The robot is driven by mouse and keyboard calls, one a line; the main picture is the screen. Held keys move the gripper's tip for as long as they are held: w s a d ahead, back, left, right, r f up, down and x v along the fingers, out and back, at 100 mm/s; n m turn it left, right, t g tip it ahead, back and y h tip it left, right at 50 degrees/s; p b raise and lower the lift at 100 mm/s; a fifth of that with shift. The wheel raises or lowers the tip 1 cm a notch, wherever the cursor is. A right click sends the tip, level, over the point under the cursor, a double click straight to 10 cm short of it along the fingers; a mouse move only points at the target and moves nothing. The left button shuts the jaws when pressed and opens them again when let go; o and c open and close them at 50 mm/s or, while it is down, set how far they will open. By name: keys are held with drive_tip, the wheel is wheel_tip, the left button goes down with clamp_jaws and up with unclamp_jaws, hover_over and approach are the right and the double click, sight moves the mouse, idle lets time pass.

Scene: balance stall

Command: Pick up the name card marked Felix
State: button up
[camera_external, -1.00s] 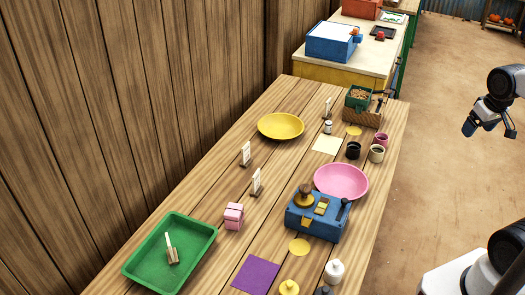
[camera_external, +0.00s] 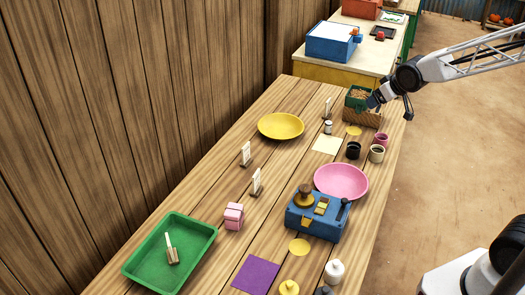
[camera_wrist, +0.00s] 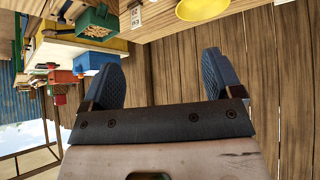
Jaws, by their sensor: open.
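Several small white name cards stand in holders on the wooden table: two near the middle, a nearer card (camera_external: 256,181) and a farther card (camera_external: 245,153), and a back card (camera_external: 328,107) near the green box. Another card (camera_external: 169,243) is in the green tray. Their writing is too small to read, so I cannot tell which is Felix. My gripper (camera_external: 374,101) is above the far right part of the table, near the green box and brown holder. In the wrist view my gripper (camera_wrist: 164,76) has its fingers apart with nothing between them; a card (camera_wrist: 136,16) shows at the top.
The green box (camera_external: 357,96) and brown holder (camera_external: 361,118) stand close to my gripper. Dark cup (camera_external: 353,151), pink bowl (camera_external: 341,182), yellow bowl (camera_external: 281,126) and blue box (camera_external: 316,217) share the table (camera_external: 205,200). A wooden wall (camera_external: 150,90) runs along its left side.

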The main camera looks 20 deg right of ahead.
drive_tip(key=w+a+f+n+t+y, duration=0.1)
drive_tip(key=w+a+f, duration=0.3)
drive_tip(key=w+a, duration=0.3)
drive_tip(key=n+t+y, duration=0.2)
drive_tip(key=n+y, duration=0.2)
drive_tip(key=y, duration=0.2)
approach(247, 146)
drive_tip(key=w+a, duration=0.1)
drive_tip(key=w, duration=0.1)
drive_tip(key=shift+a+f, duration=0.25)
drive_tip(key=shift+f, duration=0.15)
drive_tip(key=shift+x, duration=1.3)
drive_tip(key=shift+x, duration=2.6)
drive_tip(key=shift+s+a, duration=0.15)
